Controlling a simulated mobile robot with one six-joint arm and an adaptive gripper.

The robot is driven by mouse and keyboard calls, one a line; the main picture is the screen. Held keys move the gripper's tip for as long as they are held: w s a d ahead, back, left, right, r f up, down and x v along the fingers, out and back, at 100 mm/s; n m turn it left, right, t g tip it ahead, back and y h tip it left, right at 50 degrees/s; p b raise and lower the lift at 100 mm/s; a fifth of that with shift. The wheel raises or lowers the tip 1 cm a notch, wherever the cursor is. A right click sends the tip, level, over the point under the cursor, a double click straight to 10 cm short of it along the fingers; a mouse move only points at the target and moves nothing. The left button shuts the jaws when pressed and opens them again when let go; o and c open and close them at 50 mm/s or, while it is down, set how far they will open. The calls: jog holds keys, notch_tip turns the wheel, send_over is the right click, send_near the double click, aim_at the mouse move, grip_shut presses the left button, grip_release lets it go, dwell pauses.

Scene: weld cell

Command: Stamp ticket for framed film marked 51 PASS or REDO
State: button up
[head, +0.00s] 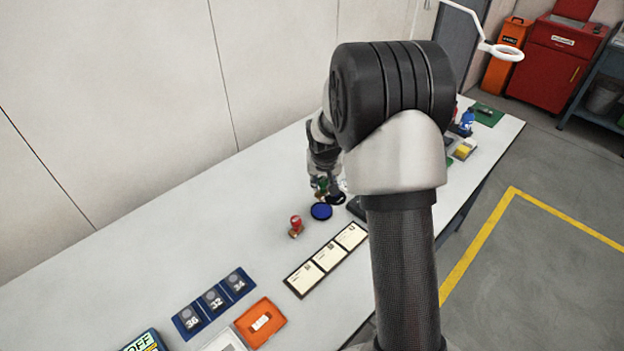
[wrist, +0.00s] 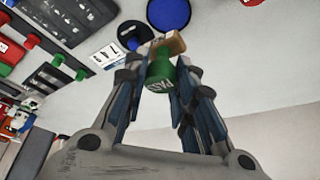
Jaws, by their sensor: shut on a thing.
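My gripper (wrist: 158,85) is shut on a green stamp (wrist: 160,70) with PASS lettering and a wooden base (wrist: 170,45). In the head view my gripper (head: 320,188) hangs over the table by the blue round ink pad (head: 321,212), partly hidden by my arm. The ink pad also shows in the wrist view (wrist: 168,13). A red-handled stamp (head: 296,224) stands left of the pad. Three cream tickets (head: 328,257) lie in a dark holder; their writing is too small to read. Blue framed films (head: 213,299) marked 36, 32 and 34 lie nearer; no film marked 51 is readable.
An orange tray (head: 262,323) with a small white piece and a green-and-white OFF sign (head: 143,342) lie at the near end. A dark round lid-like disc (wrist: 130,35) is beside the pad. The white table (head: 170,250) has free room along the wall.

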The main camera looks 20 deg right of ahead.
aim_at(323, 194)
jog(key=shift+s+a+f, duration=0.1)
jog(key=shift+f, duration=0.35)
jog(key=shift+f+b, duration=1.9)
jog(key=shift+f, duration=0.55)
jog(key=shift+f+b, duration=0.6)
jog(key=shift+r+p, duration=2.3)
jog(key=shift+r, duration=1.3)
jog(key=shift+f, duration=0.1)
